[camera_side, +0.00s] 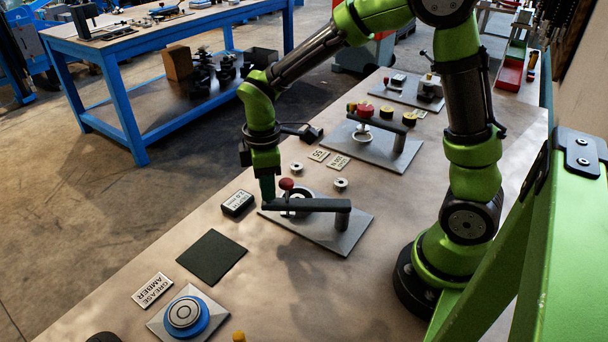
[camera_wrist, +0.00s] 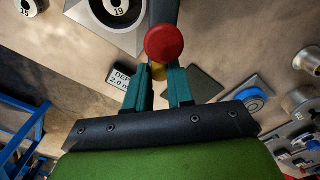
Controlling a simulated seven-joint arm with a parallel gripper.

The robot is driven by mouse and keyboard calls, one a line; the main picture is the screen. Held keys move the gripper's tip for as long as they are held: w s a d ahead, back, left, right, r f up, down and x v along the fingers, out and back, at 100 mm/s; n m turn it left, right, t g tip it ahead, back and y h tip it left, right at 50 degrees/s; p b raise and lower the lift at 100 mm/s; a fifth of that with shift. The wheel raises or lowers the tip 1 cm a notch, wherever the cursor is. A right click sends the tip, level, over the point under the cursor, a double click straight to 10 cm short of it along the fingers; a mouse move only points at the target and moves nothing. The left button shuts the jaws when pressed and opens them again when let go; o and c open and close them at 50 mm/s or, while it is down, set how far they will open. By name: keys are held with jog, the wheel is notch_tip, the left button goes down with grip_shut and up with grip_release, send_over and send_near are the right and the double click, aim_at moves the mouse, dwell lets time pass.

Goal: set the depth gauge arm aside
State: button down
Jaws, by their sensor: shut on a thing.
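The depth gauge arm (camera_side: 315,205) is a dark grey bar. Its right end sits on a post (camera_side: 342,220) standing on a grey plate (camera_side: 343,239). A red knob (camera_side: 287,184) stands up near its free left end; the red knob (camera_wrist: 165,45) also shows in the wrist view, hiding part of the bar (camera_wrist: 164,12). My gripper (camera_side: 267,199) points down at the free left end and is shut on the bar. In the wrist view its teal fingers (camera_wrist: 159,92) stand either side of a small yellow part, just below the knob. The exact contact is hidden.
A label block (camera_side: 238,203) and a dark green mat (camera_side: 212,257) lie left of the plate. A blue round fixture (camera_side: 185,313) sits at the front. Small metal rings (camera_side: 341,183) lie behind the bar. Another fixture plate (camera_side: 372,145) stands farther back. Bench right of the mat is clear.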

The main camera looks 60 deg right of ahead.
jog(key=s+a+n, duration=0.7)
jog(key=s+n, duration=0.4)
jog(key=s, duration=0.1)
jog(key=shift+s+a, duration=0.25)
jog(key=shift+r, duration=0.1)
jog(key=c, duration=1)
grip_release()
notch_tip(320, 180, up, 17)
jog(key=shift+f, duration=0.1)
